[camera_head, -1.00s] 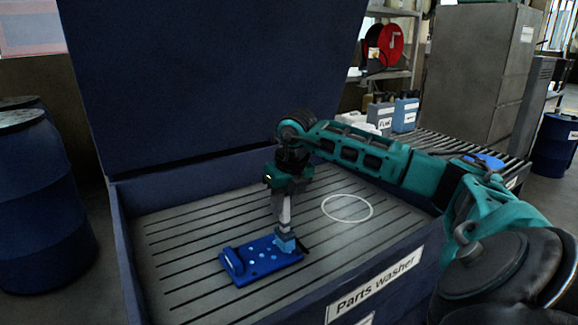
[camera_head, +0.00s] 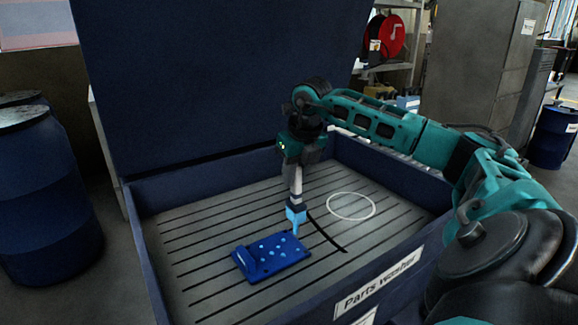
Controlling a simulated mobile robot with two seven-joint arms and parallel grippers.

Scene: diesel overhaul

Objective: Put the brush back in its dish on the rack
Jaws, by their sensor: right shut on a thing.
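My right gripper (camera_head: 295,207) points down over the parts washer. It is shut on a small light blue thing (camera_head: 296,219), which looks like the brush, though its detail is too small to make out. A dark curved strand (camera_head: 328,235) runs from beside it down to the right; I cannot tell whether it belongs to the brush. The gripper and its load are just above the back right of a blue plate with holes (camera_head: 270,256), which lies on the washer's slatted floor. I cannot make out the brush's dish or the rack. My left gripper is out of view.
The parts washer (camera_head: 350,292) has raised walls and a tall open lid (camera_head: 210,80) behind. A white ring (camera_head: 351,206) marks bare floor to the right of the plate. Blue drums (camera_head: 45,200) stand at left. Shelves and a grey cabinet (camera_head: 475,65) stand at the back right.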

